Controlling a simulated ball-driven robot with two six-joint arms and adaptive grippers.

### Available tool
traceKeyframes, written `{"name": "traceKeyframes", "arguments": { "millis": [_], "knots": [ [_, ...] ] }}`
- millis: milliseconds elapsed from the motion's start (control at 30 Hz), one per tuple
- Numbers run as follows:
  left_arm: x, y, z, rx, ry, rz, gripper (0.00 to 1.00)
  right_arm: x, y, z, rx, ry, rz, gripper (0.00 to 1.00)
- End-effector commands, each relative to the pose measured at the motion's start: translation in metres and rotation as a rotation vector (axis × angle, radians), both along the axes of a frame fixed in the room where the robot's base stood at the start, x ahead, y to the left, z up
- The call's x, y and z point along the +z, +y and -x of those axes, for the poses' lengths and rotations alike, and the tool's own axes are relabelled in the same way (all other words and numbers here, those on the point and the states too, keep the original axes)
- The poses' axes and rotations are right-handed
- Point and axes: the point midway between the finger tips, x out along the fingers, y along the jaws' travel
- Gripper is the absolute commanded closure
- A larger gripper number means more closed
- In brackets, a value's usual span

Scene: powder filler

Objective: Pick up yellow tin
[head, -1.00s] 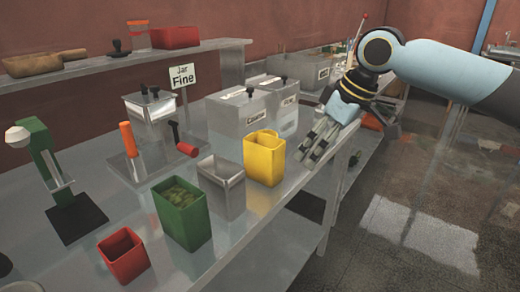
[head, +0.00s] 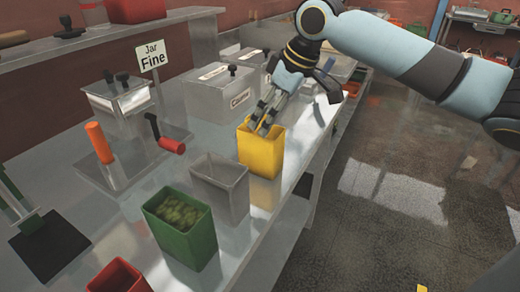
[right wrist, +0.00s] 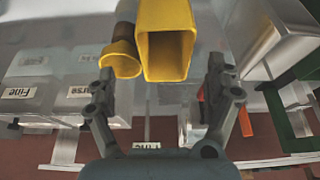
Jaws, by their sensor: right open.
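The yellow tin (head: 261,159) stands upright and open-topped on the steel bench near its right edge. My right gripper (head: 261,127) is open, pointing down, with its fingertips overlapping the tin's rim in the head view. In the right wrist view the tin (right wrist: 166,50) shows between the two open fingers of the gripper (right wrist: 161,72), its opening facing me. I cannot tell whether the fingers touch it. A smaller rounded yellow-rimmed piece (right wrist: 121,60) shows beside it there. My left gripper is not in view.
A grey tin (head: 220,185) stands close to the left of the yellow tin. A green tin (head: 181,226) with green contents and a red tin (head: 119,278) stand nearer. Lidded steel bins (head: 222,98) stand behind.

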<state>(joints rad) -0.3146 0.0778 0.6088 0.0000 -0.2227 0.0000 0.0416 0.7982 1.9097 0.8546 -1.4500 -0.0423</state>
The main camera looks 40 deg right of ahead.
Motion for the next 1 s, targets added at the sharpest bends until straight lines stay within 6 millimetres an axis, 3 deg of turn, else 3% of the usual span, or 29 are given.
{"name": "traceKeyframes", "arguments": {
  "millis": [433, 1000],
  "knots": [
    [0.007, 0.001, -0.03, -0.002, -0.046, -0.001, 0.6, -0.047, 0.014, -0.018, -0.001, 0.0, -0.001, 0.13],
    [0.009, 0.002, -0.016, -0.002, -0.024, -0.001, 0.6, -0.051, 0.013, -0.018, 0.0, 0.001, 0.001, 0.13]
  ]
}}
